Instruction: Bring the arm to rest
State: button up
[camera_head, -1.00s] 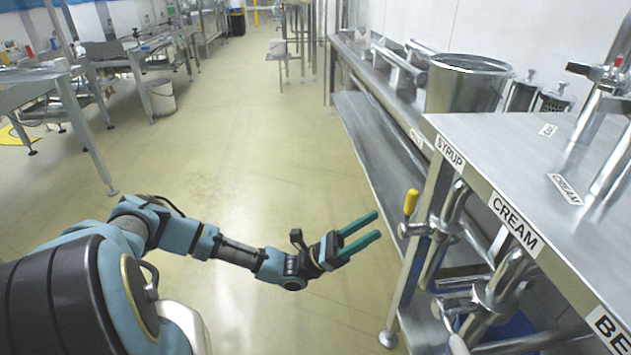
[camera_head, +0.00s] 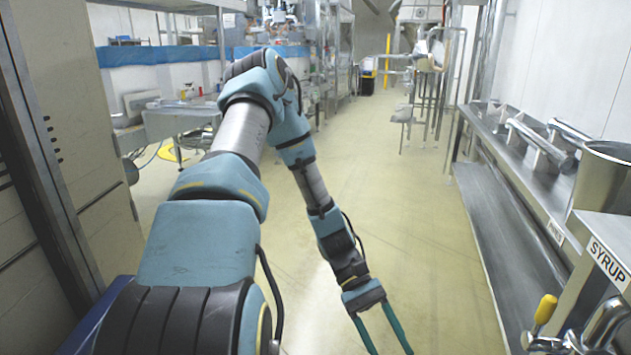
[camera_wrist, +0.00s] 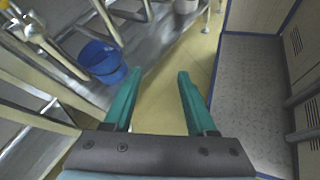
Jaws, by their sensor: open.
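My gripper (camera_head: 382,330) has two green fingers and hangs from my blue and grey arm over the bare floor in the head view. The fingers point downward and their tips run to the lower edge of that view. In the wrist view my gripper (camera_wrist: 152,90) shows its fingers spread apart with only floor between them. It is open and empty, and touches nothing that I can see. My arm is raised at the elbow, with the forearm sloping down to the right.
A steel bench (camera_head: 520,205) and the counter labelled SYRUP (camera_head: 605,262) line the right side. A tall cabinet (camera_head: 50,150) stands close at left. A blue bucket (camera_wrist: 102,62) stands near the steel pipes in the wrist view. The floor aisle (camera_head: 420,210) ahead is clear.

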jog(key=w+a+r+m+t+y, duration=0.1)
jog(key=w+a+r+t+y, duration=0.1)
jog(key=w+a+r+t, duration=0.3)
jog(key=w+a+r+m+t+y, duration=0.1)
jog(key=w+a+r+t+y, duration=0.1)
jog(key=a+r+t, duration=0.45)
jog(key=w+a+r+t+y, duration=0.1)
jog(key=w+a+r, duration=0.3)
jog(key=a, duration=0.4)
notch_tip(320, 180, up, 16)
jog(key=p, duration=1.5)
jog(key=shift+w+a+r+m+t+p, duration=0.2)
jog(key=shift+a+m+t+p, duration=0.1)
jog(key=shift+t+p, duration=0.1)
jog(key=shift+d, duration=0.1)
jog(key=shift+c, duration=0.6)
